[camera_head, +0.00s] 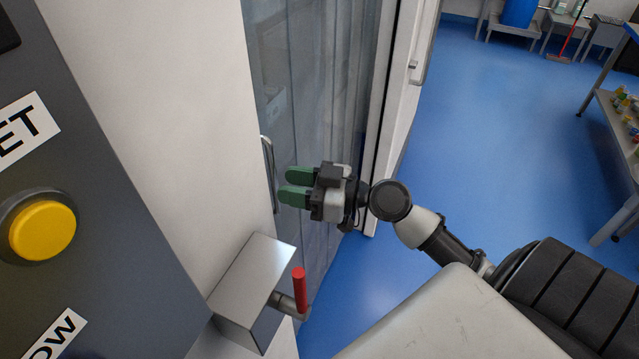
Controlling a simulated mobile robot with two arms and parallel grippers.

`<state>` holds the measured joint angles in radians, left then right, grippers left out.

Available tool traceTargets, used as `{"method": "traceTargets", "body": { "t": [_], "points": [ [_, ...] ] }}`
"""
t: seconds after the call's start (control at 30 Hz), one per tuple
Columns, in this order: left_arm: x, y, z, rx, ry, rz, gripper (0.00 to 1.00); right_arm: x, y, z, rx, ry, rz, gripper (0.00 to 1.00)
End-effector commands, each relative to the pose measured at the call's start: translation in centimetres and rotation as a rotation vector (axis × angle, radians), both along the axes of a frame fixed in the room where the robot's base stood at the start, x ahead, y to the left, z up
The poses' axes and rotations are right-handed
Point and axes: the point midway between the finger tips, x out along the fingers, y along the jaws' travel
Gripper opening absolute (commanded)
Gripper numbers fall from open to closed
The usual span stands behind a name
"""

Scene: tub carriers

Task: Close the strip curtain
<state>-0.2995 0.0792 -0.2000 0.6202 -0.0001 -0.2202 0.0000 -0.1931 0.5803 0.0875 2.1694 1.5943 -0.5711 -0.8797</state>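The strip curtain (315,75) is a set of translucent grey hanging strips between the white panel on the left and the pale frame on the right. A slim grey vertical handle (269,174) shows at the curtain's left side, by the panel edge; I cannot tell what it is fixed to. My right gripper (288,185) is in front of the curtain, just right of the handle. Its two green fingers point left with a narrow gap between them and nothing visible in it. Fingers and handle look apart. The gripper hides part of the strips. My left gripper is not in view.
A metal box (255,285) with a red lever (300,290) juts out below the handle. A grey control panel with a yellow button (42,230) is at the left. Blue floor (480,150) is clear on the right, before a shelf table (612,120) at the far right.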

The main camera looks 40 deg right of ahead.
Motion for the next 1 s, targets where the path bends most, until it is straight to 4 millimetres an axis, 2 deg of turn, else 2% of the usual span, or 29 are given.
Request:
{"method": "traceTargets", "body": {
  "t": [0.03, 0.07, 0.2, 0.4, 1.0],
  "points": [
    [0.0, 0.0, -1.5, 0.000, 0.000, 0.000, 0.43, -0.9, -0.7, -0.9, -0.006, 0.002, 0.001, 0.39],
    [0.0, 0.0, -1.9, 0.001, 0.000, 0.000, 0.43, -1.5, -1.1, -0.9, -0.005, 0.003, 0.002, 0.39],
    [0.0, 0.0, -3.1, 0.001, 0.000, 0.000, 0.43, -3.1, -2.6, -0.6, -0.003, 0.002, 0.002, 0.39],
    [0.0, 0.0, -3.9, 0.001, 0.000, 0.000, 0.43, -4.6, -4.0, -0.3, 0.000, 0.001, 0.001, 0.39],
    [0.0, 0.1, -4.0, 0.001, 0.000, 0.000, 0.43, -5.1, -4.4, 0.0, 0.000, 0.000, 0.002, 0.39]
  ]
}}
